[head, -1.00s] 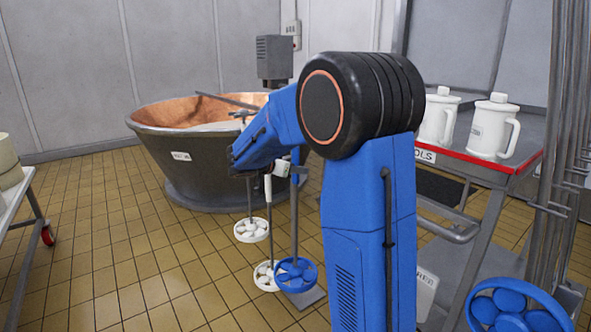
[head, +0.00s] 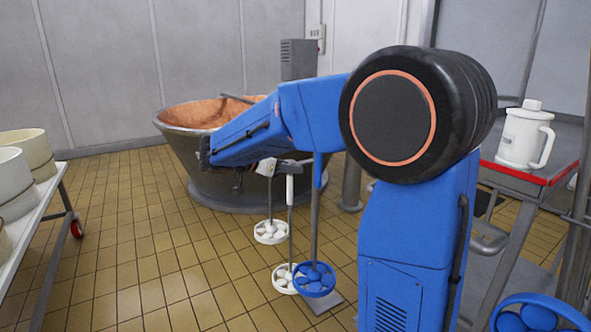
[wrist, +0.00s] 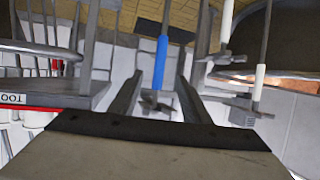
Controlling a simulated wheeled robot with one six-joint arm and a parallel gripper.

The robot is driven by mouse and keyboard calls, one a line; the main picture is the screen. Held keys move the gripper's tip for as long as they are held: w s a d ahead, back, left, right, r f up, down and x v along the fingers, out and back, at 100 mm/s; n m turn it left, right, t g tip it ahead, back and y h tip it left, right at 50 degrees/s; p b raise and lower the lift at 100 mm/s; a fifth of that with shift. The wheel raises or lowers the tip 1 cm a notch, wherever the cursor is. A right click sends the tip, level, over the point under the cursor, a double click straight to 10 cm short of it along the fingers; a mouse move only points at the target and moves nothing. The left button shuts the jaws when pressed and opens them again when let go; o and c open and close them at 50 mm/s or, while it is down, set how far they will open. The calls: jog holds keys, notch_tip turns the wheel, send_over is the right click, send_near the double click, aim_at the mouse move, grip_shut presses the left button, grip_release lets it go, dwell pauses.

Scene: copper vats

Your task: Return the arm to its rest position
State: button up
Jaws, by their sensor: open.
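My blue arm (head: 415,240) rises at the right of the head view and bends at a large black joint. Its forearm (head: 245,132) points left, in front of the copper vat. My gripper (wrist: 160,88) shows in the wrist view with its two grey fingers apart. Nothing is held between them. A blue-handled tool (wrist: 161,62) shows beyond the fingers, in line with the gap; its distance is hard to tell. The gripper cannot be made out in the head view.
The copper vat (head: 190,150) stands behind the forearm. Stirring tools with white and blue wheel-shaped heads (head: 314,279) hang below it. A table with white moulds (head: 60,190) is at left, and a red-edged table with a white jug (head: 525,135) at right. Tiled floor (head: 130,240) lies open between.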

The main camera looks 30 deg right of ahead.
jog(key=shift+s+a+r, duration=0.1)
jog(key=shift+a+r, duration=0.1)
jog(key=shift+a, duration=0.2)
jog(key=s+a+f+n+g+y, duration=0.1)
jog(key=s+f+n+y, duration=0.25)
jog(key=s, duration=0.75)
jog(key=s+f+n+y, duration=0.3)
jog(key=s+f+n, duration=0.1)
jog(key=s, duration=0.6)
jog(key=s+a+f+n+t+y, duration=0.1)
jog(key=s+a+f+n+y, duration=0.2)
jog(key=s, duration=0.4)
jog(key=s+a+f+n+y, duration=0.3)
jog(key=s+a+f+n, duration=0.1)
jog(key=s+a, duration=0.2)
jog(key=shift+s+a+t, duration=0.2)
jog(key=shift+s+t, duration=0.2)
jog(key=shift+s, duration=0.2)
